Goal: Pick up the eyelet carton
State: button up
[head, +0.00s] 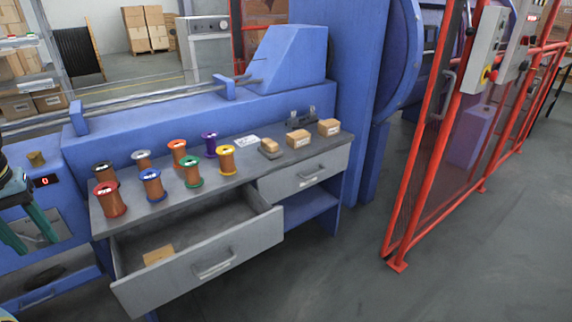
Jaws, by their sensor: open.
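Two small brown cartons, a front one (298,138) and a back one (329,127), stand at the right end of the grey bench top. Another small tan box (158,255) lies inside the open left drawer (215,265). Labels are too small to read, so I cannot tell which is the eyelet carton. My gripper (38,243) is at the left edge of the head view, with teal fingers apart and nothing seen between them. It is left of the bench, well away from the cartons, and partly cut off by the frame.
Several coloured wire spools (152,184) stand on the bench's left and middle. A small brown-topped block (270,147) sits beside the cartons. The open drawer juts out in front. A red guard frame (412,150) stands at right; the floor (330,275) between is clear.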

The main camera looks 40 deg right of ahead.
aim_at(328, 128)
jog(key=k+l+u, duration=0.15)
jog(key=l, duration=0.35)
jog(key=l+u, duration=0.1)
jog(key=l, duration=0.4)
jog(key=k+l+u, duration=0.15)
jog(key=l, duration=0.35)
jog(key=k+l+u, duration=0.15)
jog(key=l, duration=0.3)
jog(key=k+l+u, duration=0.1)
jog(key=l, duration=0.35)
jog(key=k+l+u, duration=0.15)
jog(key=l, duration=0.3)
jog(key=k+l+u, duration=0.15)
jog(key=k+l, duration=0.15)
jog(key=k+l+u, duration=0.1)
jog(key=k+l, duration=0.15)
jog(key=l, duration=0.2)
